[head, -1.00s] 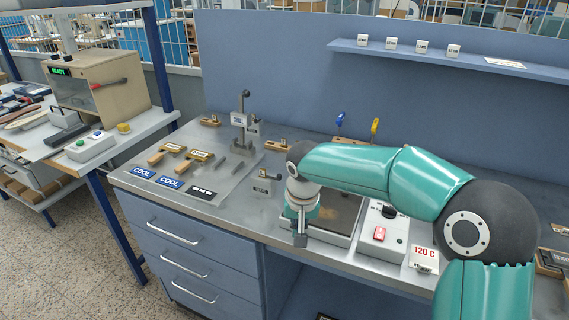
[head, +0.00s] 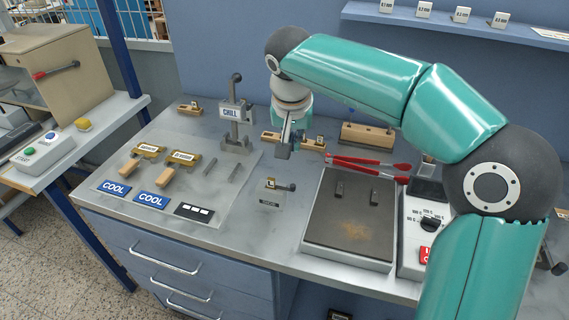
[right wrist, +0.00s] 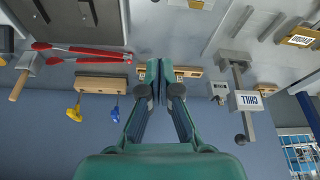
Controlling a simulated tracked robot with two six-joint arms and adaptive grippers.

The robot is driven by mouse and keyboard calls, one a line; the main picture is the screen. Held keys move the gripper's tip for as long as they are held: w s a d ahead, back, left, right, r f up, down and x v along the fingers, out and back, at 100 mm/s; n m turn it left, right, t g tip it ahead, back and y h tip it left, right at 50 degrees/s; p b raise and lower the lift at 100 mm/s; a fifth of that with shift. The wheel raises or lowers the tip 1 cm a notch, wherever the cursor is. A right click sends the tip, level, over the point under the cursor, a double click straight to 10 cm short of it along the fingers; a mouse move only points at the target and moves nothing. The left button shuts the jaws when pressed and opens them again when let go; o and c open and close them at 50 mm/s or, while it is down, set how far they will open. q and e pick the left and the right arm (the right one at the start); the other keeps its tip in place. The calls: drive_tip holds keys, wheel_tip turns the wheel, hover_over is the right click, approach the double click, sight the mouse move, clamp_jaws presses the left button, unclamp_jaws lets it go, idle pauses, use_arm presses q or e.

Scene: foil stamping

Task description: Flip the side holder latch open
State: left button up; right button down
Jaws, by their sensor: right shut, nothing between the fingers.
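A small grey holder (head: 270,190) with a dark ball-ended lever and a label too small to read stands on the bench between the grey mat and the hot plate. Wooden pieces with small metal fittings lie farther back, one at the back left (head: 189,109) and one beside my gripper (head: 269,137). I cannot tell for sure which of these carries the side holder latch. My right gripper (head: 283,151) is shut and empty, pointing down at the wooden piece behind the small holder. In the right wrist view its fingertips (right wrist: 158,67) overlap that piece; contact cannot be told. My left gripper is not in view.
The CHILL post (head: 235,115) stands left of my gripper. Red-handled tongs (head: 368,168) lie behind the hot plate (head: 350,258), before a wooden rack (head: 367,138). COOL plates and wooden-handled stamps lie on the mat (head: 215,205) at left. The back wall closes the bench.

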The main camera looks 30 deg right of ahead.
drive_tip(key=shift+s+d+r, duration=0.1)
drive_tip(key=shift+s+d, duration=0.05)
drive_tip(key=x, duration=0.9)
drive_tip(key=shift+d+f, duration=0.2)
drive_tip(key=shift+f, duration=0.15)
drive_tip(key=shift+s+a+f, duration=0.1)
drive_tip(key=shift+a+f, duration=0.05)
drive_tip(key=shift+a, duration=0.15)
drive_tip(key=shift+s+a+p, duration=0.35)
drive_tip(key=shift+s+a, duration=0.65)
drive_tip(key=shift+s, duration=0.2)
